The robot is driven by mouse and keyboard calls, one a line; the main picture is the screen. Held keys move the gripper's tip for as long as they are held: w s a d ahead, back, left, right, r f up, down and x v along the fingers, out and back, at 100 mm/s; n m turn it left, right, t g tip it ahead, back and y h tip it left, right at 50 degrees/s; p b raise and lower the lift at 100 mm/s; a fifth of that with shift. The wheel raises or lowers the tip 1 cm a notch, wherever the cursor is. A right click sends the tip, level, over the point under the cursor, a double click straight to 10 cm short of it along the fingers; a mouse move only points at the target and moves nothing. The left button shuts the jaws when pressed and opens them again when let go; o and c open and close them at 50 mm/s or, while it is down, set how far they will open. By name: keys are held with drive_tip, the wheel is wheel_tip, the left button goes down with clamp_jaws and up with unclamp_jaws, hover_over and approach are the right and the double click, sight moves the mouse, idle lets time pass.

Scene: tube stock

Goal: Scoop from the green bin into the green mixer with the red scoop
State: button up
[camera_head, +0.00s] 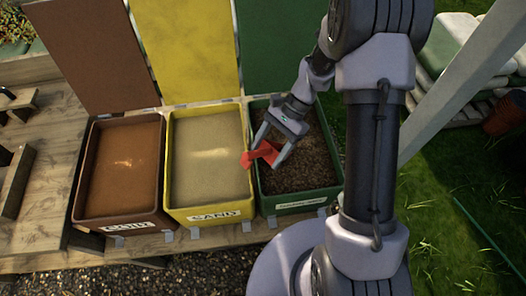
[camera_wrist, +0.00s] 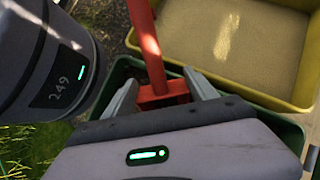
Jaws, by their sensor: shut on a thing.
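My gripper (camera_head: 269,143) is shut on the red scoop (camera_head: 263,154) and holds it over the left part of the green bin (camera_head: 297,204). The bin holds dark brown, crumbly material. In the wrist view, the red handle (camera_wrist: 148,45) of the scoop rises between my fingers (camera_wrist: 160,92). The green bin's rim (camera_wrist: 285,130) shows under my gripper there. The scoop's bowl is partly hidden, and I cannot tell whether it holds anything or touches the material. No green mixer is in view.
A yellow bin (camera_head: 214,214) of sand stands left of the green bin. It also shows in the wrist view (camera_wrist: 265,97). A brown bin (camera_head: 114,219) is at its left. Stacked bags (camera_head: 470,60) lie on grass at the right, behind a pale slanted post (camera_head: 455,85).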

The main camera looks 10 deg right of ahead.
sight(274, 150)
drive_tip(key=shift+w+d+f+b, duration=0.4)
drive_tip(key=shift+d+f, duration=0.15)
drive_tip(key=shift+f, duration=0.1)
drive_tip(key=shift+w+d+f+b, duration=0.35)
drive_tip(key=shift+d+f, duration=0.15)
drive_tip(key=shift+f, duration=0.1)
drive_tip(key=shift+w+d+f+t+h+b, duration=0.3)
drive_tip(key=shift+w+d+f+h+b, duration=0.15)
drive_tip(key=shift+d+b, duration=0.15)
drive_tip(key=shift+w+d+f+t+h+b, duration=0.35)
drive_tip(key=shift+d+h+b, duration=0.1)
drive_tip(key=shift+d, duration=0.15)
drive_tip(key=shift+w+d+t+h+b, duration=0.25)
drive_tip(key=shift+h+b, duration=0.05)
drive_tip(key=shift+b, duration=0.05)
drive_tip(key=shift+w+d+r+t+h+b, duration=0.15)
drive_tip(key=shift+w+d+t+h+b, duration=0.1)
drive_tip(key=shift+t+h+b, duration=0.4)
drive_tip(key=shift+s+a+r+h+p, duration=0.2)
drive_tip(key=shift+r+h+p, duration=0.1)
drive_tip(key=shift+r+p, duration=0.25)
drive_tip(key=shift+s+a+r+h+p, duration=0.15)
drive_tip(key=shift+r+h+p, duration=0.15)
drive_tip(key=shift+r, duration=0.3)
drive_tip(key=shift+r+p, duration=0.5)
drive_tip(key=shift+r, duration=0.15)
wheel_tip(274, 150, up, 7)
drive_tip(key=s+a+t+h+p, duration=0.1)
drive_tip(key=s+a+p, duration=0.1)
drive_tip(key=a+p, duration=0.1)
